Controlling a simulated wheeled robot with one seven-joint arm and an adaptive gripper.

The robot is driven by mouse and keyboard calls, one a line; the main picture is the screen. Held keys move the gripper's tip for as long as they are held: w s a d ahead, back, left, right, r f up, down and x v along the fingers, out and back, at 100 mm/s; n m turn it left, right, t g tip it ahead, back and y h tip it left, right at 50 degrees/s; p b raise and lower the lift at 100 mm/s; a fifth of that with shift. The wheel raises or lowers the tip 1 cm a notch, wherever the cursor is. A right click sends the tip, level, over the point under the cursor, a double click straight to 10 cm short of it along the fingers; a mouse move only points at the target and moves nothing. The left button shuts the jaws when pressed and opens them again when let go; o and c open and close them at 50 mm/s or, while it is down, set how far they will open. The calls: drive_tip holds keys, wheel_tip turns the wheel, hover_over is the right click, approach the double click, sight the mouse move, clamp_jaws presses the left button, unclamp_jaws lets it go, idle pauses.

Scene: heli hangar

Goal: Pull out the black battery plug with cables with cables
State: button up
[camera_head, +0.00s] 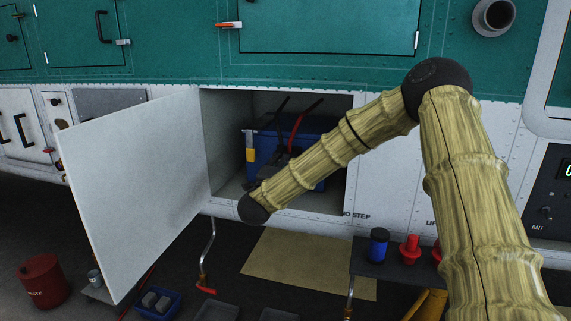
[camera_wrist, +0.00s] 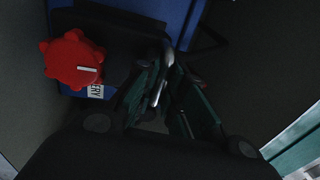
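The blue battery (camera_head: 315,180) sits inside the open white compartment. It also shows at the top of the wrist view (camera_wrist: 181,18). In the wrist view a black plug body (camera_wrist: 115,35) lies against the battery's face, with a red lobed knob (camera_wrist: 75,60) at its left. Black and red cables (camera_head: 302,122) rise above the battery in the head view. My gripper (camera_wrist: 165,72) reaches in at the battery's front, its green-sided fingers right of the knob and close to the plug's right end. A grey metallic part shows between the fingers. Darkness hides whether they touch the plug.
The white compartment door (camera_head: 135,190) stands open at the left. The compartment's walls and bottom lip are close around my arm. Below are a dark table (camera_head: 395,268) with a blue can and red items, a red bin (camera_head: 42,280) and a blue tray (camera_head: 155,303).

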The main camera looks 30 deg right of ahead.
drive_tip(key=o, duration=0.3)
drive_tip(key=shift+a, duration=0.25)
drive_tip(key=shift+o, duration=0.6)
drive_tip(key=shift+a+r, duration=0.1)
drive_tip(key=shift+a, duration=0.05)
drive_tip(key=shift+d, duration=0.25)
drive_tip(key=v, duration=1.2)
drive_tip(key=shift+a, duration=0.1)
